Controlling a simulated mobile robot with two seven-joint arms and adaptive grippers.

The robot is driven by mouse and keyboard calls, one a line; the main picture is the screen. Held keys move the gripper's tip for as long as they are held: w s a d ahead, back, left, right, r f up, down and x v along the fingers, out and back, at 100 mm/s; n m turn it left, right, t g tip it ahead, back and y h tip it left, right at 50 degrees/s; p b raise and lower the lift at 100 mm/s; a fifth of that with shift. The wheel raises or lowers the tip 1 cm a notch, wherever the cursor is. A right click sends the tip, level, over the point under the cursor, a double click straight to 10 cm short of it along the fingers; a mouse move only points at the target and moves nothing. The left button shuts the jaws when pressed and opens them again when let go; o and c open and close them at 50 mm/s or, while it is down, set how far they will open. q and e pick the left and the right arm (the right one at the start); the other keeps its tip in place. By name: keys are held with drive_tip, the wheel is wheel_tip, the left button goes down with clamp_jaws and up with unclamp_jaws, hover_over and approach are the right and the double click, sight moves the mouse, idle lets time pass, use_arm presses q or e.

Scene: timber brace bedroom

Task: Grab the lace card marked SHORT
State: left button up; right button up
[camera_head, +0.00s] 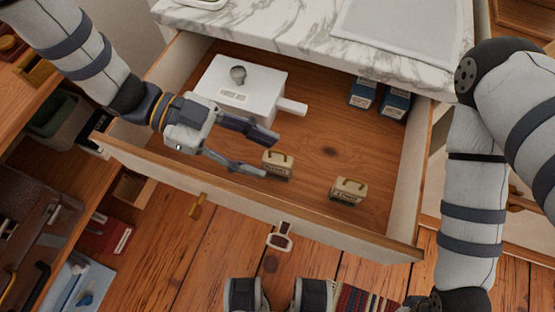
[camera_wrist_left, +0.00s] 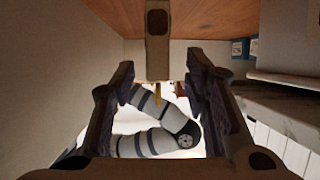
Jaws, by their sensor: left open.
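Two small beige lace cards with brown loops on top stand in the open drawer (camera_head: 330,152). The left card (camera_head: 277,165) is near the drawer's middle; the right card (camera_head: 347,190) is nearer its front. Dark print on both is too small to read. My left gripper (camera_head: 272,154) is open, its fingertips close beside the left card in the head view. In the left wrist view, an upright tan piece (camera_wrist_left: 157,45), which looks like a card edge-on with its loop, lies ahead between the open fingers. My right arm shows, but its gripper is out of frame.
A white box (camera_head: 240,90) with a grey knob and a side handle sits behind my left gripper. Blue boxes (camera_head: 363,93) stand at the drawer's back right. The marble top (camera_head: 310,30) overhangs the back. Drawer walls surround the cards; the right floor area is clear.

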sight(278, 163)
use_arm(q)
drive_tip(key=x, duration=0.4)
drive_tip(key=shift+s+d+f, duration=0.15)
clamp_jaws()
